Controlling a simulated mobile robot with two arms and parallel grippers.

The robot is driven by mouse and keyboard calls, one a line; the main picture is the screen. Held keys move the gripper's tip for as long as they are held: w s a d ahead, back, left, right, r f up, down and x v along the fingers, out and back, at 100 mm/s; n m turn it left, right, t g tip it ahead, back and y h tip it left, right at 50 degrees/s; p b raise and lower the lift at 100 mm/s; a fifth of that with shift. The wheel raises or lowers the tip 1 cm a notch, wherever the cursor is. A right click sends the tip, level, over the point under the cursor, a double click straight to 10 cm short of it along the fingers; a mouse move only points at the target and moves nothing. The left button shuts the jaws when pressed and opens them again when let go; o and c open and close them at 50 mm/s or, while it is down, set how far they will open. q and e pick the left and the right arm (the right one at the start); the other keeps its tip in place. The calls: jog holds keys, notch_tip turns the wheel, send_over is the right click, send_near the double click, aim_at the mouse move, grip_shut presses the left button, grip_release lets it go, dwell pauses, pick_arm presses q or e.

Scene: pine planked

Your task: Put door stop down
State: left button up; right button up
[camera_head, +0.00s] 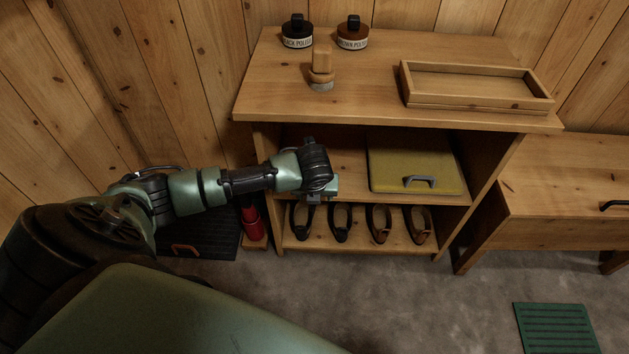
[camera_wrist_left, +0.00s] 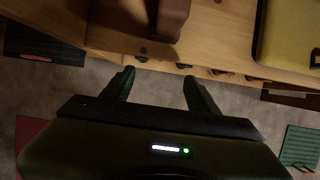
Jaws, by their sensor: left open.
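A dark reddish-brown block (camera_wrist_left: 172,18), possibly the door stop, stands on the wooden shelf at the top of the left wrist view. Its far part is cut off by the frame. My left gripper (camera_wrist_left: 160,82) is open, with nothing between its fingers, and the block is just beyond the fingertips. In the head view the left gripper (camera_head: 320,194) is at the front of the cabinet's middle shelf (camera_head: 350,187). My wrist hides the block there. My right gripper is not in view.
A yellow box (camera_head: 410,165) with a grey handle sits right on the middle shelf. Several shoes (camera_head: 340,222) stand below. The cabinet top (camera_head: 370,70) holds a brush (camera_head: 321,65), two polish jars (camera_head: 297,32) and a tray (camera_head: 475,88). A red object (camera_head: 253,222) stands left.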

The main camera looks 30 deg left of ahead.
pick_arm(q)
jog(key=s+d+n+h, duration=0.3)
jog(key=s+d+n, duration=0.85)
jog(key=d, duration=0.35)
jog(key=s+a+r+n, duration=0.2)
jog(key=s+n, duration=0.4)
jog(key=n, duration=0.2)
jog(key=s+a+r+n, duration=0.2)
jog(key=s+n, duration=0.5)
jog(key=n, duration=0.1)
jog(key=shift+y, duration=0.3)
jog(key=shift+w+r, duration=0.1)
